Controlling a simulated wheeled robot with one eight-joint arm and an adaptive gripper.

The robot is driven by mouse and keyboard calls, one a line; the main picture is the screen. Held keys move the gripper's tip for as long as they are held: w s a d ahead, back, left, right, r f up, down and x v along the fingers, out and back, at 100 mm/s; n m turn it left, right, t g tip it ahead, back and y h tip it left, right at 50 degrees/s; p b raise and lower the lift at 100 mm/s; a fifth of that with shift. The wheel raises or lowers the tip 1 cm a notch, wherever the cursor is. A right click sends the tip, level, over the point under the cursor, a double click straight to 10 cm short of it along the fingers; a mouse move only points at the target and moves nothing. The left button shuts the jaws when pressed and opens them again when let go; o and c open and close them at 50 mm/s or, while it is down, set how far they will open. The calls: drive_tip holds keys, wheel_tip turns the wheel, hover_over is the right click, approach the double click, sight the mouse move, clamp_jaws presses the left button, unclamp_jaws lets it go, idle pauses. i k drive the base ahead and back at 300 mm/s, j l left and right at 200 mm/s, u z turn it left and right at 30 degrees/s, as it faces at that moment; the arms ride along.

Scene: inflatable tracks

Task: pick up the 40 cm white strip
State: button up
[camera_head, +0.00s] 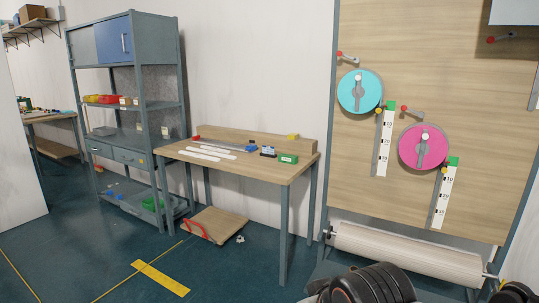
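A few white strips (215,149) lie flat, side by side, on the left half of the wooden workbench (262,172). They differ a little in position, and no length marking is readable on them, so I cannot tell which is 40 cm. My gripper is not visible; only dark, rounded parts that look like my arm show at the bottom right edge. Nothing is seen touching the strips.
A blue tool (251,148) and a green box (287,158) sit right of the strips. A shelf unit (130,100) stands left. A board with a cyan reel (360,92) and pink reel (423,147) stands right, above a roll (410,252). Floor before the bench is mostly clear.

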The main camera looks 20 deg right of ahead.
sight(188, 153)
drive_tip(key=i+j, duration=0.1)
drive_tip(key=i, duration=1.5)
drive_tip(key=i+j, duration=0.15)
drive_tip(key=i, duration=0.6)
drive_tip(key=i+j+z, duration=0.1)
drive_tip(key=i, duration=0.7)
drive_tip(key=i+j, duration=0.15)
drive_tip(key=i, duration=0.65)
